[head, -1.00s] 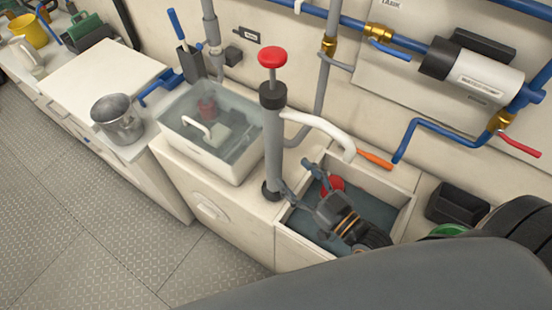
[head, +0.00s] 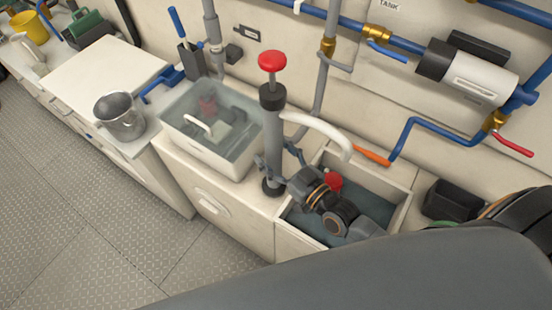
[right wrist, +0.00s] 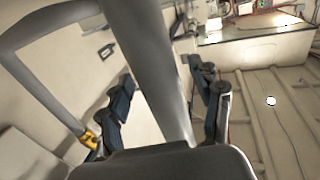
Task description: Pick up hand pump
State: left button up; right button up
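The hand pump (head: 273,130) stands upright on the cream locker top in the head view. It has a grey tube, dark collars, a red knob on top and a white spout to the right. My right gripper (head: 277,160) is open low on the pump, with one finger on each side of the tube. In the right wrist view the grey tube (right wrist: 155,65) runs between the spread fingers of the right gripper (right wrist: 168,95), with gaps visible on both sides. My left gripper is not in view.
An open compartment (head: 402,208) with a red item (head: 333,181) lies to the right, under my right wrist. A metal pitcher (head: 121,122) stands farther left. Pipes and an orange handle (head: 373,157) are behind.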

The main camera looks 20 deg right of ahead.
grip_shut()
jog(key=shift+r, duration=0.1)
